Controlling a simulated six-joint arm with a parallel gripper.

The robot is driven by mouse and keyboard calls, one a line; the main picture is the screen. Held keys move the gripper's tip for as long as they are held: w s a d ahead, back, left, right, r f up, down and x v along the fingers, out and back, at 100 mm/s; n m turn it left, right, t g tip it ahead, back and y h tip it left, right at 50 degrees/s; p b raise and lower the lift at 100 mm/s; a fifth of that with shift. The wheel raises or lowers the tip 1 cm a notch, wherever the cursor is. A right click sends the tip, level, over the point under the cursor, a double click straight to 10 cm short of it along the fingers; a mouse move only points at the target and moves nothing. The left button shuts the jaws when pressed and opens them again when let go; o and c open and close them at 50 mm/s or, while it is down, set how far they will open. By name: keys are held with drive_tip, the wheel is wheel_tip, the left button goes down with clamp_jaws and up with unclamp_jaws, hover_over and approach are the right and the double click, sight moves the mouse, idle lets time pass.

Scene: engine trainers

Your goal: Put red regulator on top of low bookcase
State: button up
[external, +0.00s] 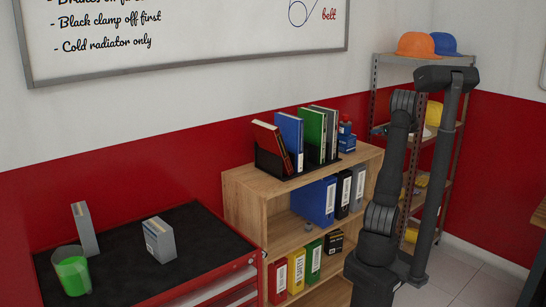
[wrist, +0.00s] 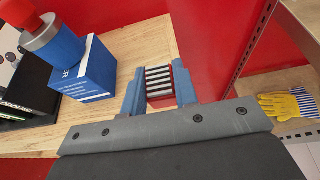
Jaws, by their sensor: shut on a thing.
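The red regulator (wrist: 160,84), a small red block with silver fins, sits between the blue fingertips of my gripper (wrist: 160,78) in the wrist view. My gripper is shut on it. Behind it is the light wooden top of the low bookcase (wrist: 132,42), near its right end. I cannot tell whether the regulator touches the wood. The bookcase (external: 243,198) stands against the wall in the external view, with my arm in front of its right end. I cannot make out the regulator in the external view.
Books in a black rack (external: 313,135) fill the top's left and middle. A metal shelf (external: 376,75) stands right. A dark-topped cabinet (external: 125,270) is at left.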

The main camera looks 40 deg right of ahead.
hover_over(366, 146)
drive_tip(key=f, duration=0.3)
drive_tip(key=shift+s+f, duration=0.1)
drive_tip(key=shift+s, duration=0.15)
drive_tip(key=shift+f, duration=2)
drive_tip(key=shift+f, duration=0.2)
drive_tip(key=o, duration=1)
drive_tip(key=shift+r, duration=0.1)
